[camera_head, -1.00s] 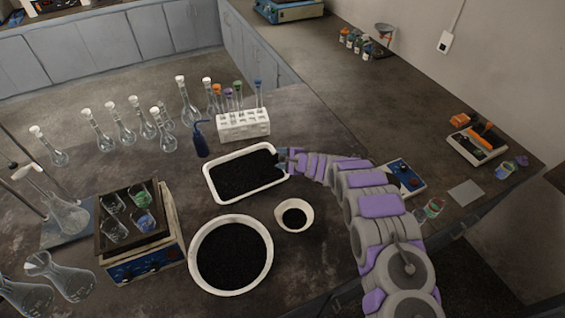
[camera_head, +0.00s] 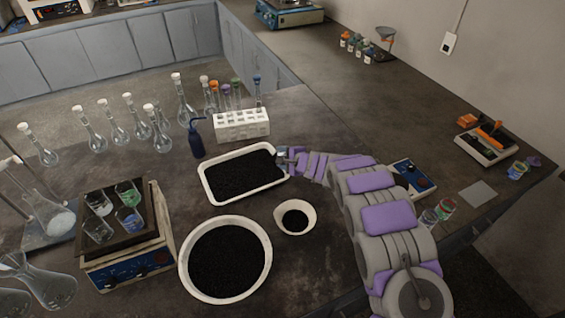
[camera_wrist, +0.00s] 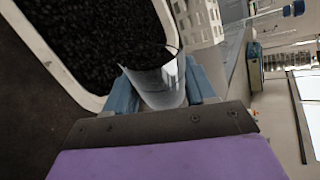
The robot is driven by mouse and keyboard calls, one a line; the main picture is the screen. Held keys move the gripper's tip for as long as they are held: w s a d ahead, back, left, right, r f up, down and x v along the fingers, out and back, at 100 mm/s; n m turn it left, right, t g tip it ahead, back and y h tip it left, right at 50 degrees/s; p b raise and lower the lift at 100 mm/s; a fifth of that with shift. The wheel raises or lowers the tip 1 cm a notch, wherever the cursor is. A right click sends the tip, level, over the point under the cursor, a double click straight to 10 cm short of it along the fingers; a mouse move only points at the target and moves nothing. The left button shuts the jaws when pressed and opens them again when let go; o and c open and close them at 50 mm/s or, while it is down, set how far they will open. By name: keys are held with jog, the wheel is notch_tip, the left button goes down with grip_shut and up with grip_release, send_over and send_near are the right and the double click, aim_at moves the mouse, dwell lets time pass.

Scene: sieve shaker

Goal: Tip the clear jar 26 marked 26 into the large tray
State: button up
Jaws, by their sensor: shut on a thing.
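The large tray (camera_head: 205,192) is white and rectangular, with black granules in it, in the middle of the head view. Its pale rim also shows at the upper left of the wrist view (camera_wrist: 88,101). My gripper (camera_head: 284,154) is at the tray's right end. Its blue fingers (camera_wrist: 160,92) are shut on the clear jar (camera_wrist: 163,88) in the wrist view. The jar lies tilted, with its mouth towards the tray. Black granules show at the mouth; I cannot tell whether they are inside it or in the tray behind. No marking is legible on the jar.
A round white bowl (camera_head: 186,283) and a small bowl (camera_head: 309,222), both with black granules, stand in front of the tray. A blue wash bottle (camera_head: 196,140) and a white tube rack (camera_head: 241,126) stand behind it. A shaker (camera_head: 128,262) with several beakers is at left.

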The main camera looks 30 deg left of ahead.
jog(key=shift+d+b, duration=0.1)
jog(key=shift+b, duration=0.6)
jog(key=n+b, duration=0.1)
jog(key=b, duration=0.2)
jog(key=shift+f+t+b, duration=0.15)
jog(key=shift+t+b, duration=0.15)
jog(key=shift+b, duration=0.1)
jog(key=shift+s+n+t+p, duration=0.1)
jog(key=shift+n+t+p, duration=0.2)
jog(key=shift+t, duration=0.1)
jog(key=shift+s+n+t, duration=0.2)
jog(key=shift+n+t, duration=0.5)
jog(key=shift+s+n+t, duration=0.25)
jog(key=shift+n+t, duration=0.25)
jog(key=shift+n, duration=0.1)
jog(key=shift+a+r+n+t, duration=0.25)
jog(key=shift+r+n+t, duration=0.05)
jog(key=shift+r+t, duration=0.1)
jog(key=shift+s, duration=0.1)
jog(key=shift+s, duration=0.1)
